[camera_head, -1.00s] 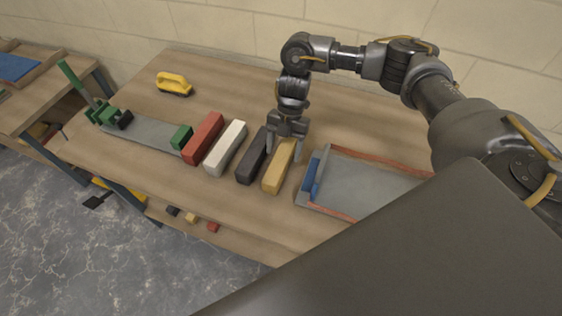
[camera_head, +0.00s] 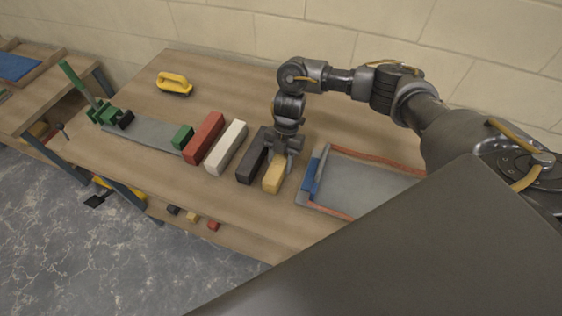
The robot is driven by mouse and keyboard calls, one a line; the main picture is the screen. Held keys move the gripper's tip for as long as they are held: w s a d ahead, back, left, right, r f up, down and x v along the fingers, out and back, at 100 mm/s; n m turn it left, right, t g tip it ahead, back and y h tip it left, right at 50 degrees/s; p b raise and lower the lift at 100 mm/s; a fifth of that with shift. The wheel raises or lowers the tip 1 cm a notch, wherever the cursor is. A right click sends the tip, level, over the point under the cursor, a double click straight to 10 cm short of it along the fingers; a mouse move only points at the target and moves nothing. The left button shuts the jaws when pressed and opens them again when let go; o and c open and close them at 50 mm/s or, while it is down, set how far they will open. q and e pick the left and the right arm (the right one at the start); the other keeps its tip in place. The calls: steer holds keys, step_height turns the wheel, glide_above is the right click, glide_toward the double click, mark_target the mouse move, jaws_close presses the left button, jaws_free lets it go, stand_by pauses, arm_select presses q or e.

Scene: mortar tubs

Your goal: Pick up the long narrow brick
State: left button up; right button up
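Four-sided long bricks lie side by side on the wooden bench: a red one (camera_head: 204,138), a pale grey one (camera_head: 226,147), a dark grey one (camera_head: 250,160) and a yellow one (camera_head: 272,181). The yellow one is at the right end of the row and looks narrow. My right gripper (camera_head: 282,160) is low over its far half and points down, with its fingers apart on either side of it. The gripper hides the brick's far end, and I cannot see clear contact. My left gripper is not in view.
A grey tray (camera_head: 333,210) with a blue end and orange edges lies close to the right. A green-ended metal tool (camera_head: 148,133) lies left of the row. The bench's front edge is clear.

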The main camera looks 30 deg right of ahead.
mark_target(280, 159)
jaws_close()
steer(key=shift+r, duration=0.1)
steer(key=shift+w+r, duration=0.15)
steer(key=shift+r, duration=0.4)
step_height(280, 159, up, 9)
steer(key=shift+f, duration=0.1)
steer(key=shift+r+m+t+y, duration=0.35)
steer(key=shift+r+m, duration=0.35)
steer(key=shift+m, duration=0.4)
step_height(280, 159, up, 8)
steer(key=s+m+t, duration=0.2)
steer(key=m+t, duration=0.3)
steer(key=m, duration=0.8)
steer(key=shift+s+a+f, duration=0.15)
steer(key=shift+a, duration=0.1)
